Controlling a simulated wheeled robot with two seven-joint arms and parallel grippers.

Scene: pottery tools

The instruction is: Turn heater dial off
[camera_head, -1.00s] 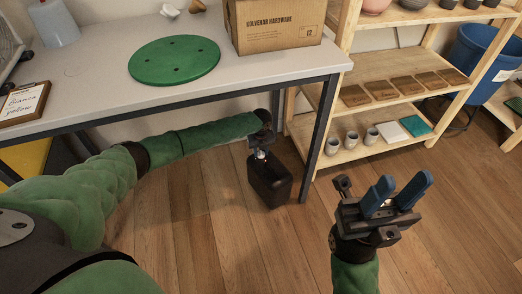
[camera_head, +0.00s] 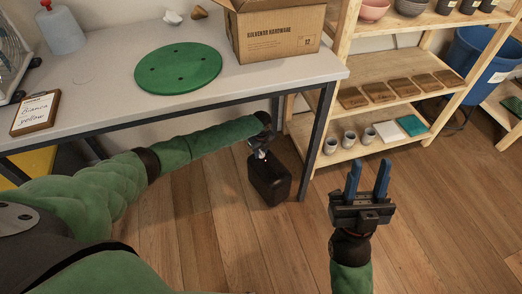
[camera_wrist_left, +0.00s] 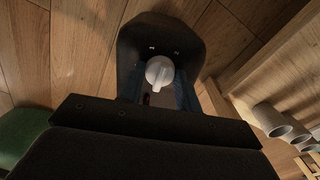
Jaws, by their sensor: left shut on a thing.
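A dark box-shaped heater (camera_head: 270,182) stands on the wooden floor beside the table leg. Its white round dial (camera_wrist_left: 159,70) with a raised grip bar shows on the heater's top in the left wrist view. My left gripper (camera_head: 261,153) reaches under the table edge to the heater's top. In the left wrist view its fingers (camera_wrist_left: 158,88) are at the dial and shut on it; the wrist body hides much of them. My right gripper (camera_head: 368,166) is empty, its two blue fingers pointing up and apart, over the floor right of the heater.
The grey table (camera_head: 100,105) lies above my left forearm, holding a green disc (camera_head: 179,68), a cardboard box (camera_head: 275,35) and a clipboard (camera_head: 36,113). A wooden shelf (camera_head: 330,152) with cups and boards stands right of the heater. The floor in front is clear.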

